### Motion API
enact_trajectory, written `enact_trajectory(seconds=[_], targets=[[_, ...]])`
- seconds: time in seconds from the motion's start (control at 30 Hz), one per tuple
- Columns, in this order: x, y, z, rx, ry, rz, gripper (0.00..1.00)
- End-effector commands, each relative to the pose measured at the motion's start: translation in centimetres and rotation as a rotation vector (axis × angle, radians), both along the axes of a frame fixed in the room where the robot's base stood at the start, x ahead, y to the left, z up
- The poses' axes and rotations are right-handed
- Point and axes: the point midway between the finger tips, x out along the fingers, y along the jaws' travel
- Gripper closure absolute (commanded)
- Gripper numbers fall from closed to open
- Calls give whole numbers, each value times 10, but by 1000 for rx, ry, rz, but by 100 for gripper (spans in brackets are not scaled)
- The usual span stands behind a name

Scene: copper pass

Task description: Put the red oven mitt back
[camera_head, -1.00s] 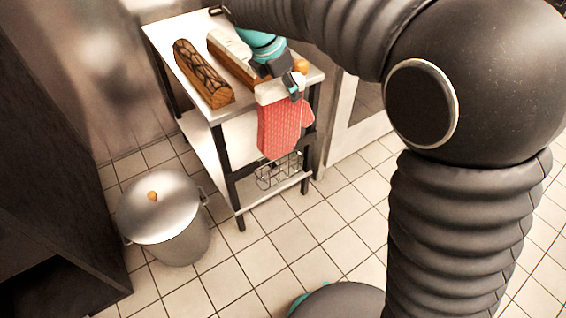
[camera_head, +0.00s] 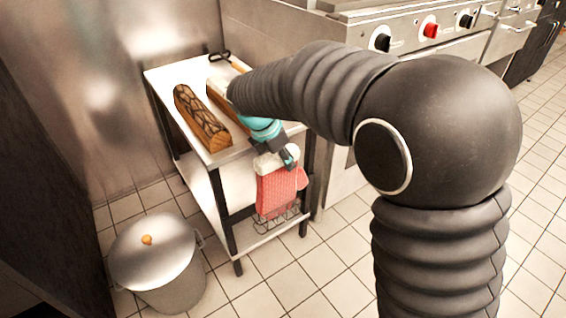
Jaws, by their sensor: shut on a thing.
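The red oven mitt (camera_head: 277,192) has a pale cuff at its top and hangs cuff up at the front right corner of a small steel-topped cart. My gripper (camera_head: 286,160) is shut on the mitt's cuff, and the mitt hangs below it. The mitt is in front of the cart's right end, over part of the lower shelf and a wire basket. Whether the mitt touches the cart cannot be told. My arm hides part of the cart top.
A lidded steel pot (camera_head: 155,262) stands on the floor at the lower left. A stove with knobs (camera_head: 430,30) is behind at the right. Tiled floor is clear in front.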

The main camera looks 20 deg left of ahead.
Motion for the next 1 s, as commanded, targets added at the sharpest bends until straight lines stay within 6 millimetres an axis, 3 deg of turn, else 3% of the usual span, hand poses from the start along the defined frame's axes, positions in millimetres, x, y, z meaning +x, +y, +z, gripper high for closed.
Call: enact_trajectory(seconds=[0.13, 0.5, 0.53, 0.6, 1.0], targets=[[0, 0, -13, -1, 1, 0, 100], [0, 0, -17, 0, 0, 0, 100], [0, 0, -17, 0, 0, 0, 59], [0, 0, -17, 0, 0, 0, 41], [0, 0, -19, 0, 0, 0, 39]])
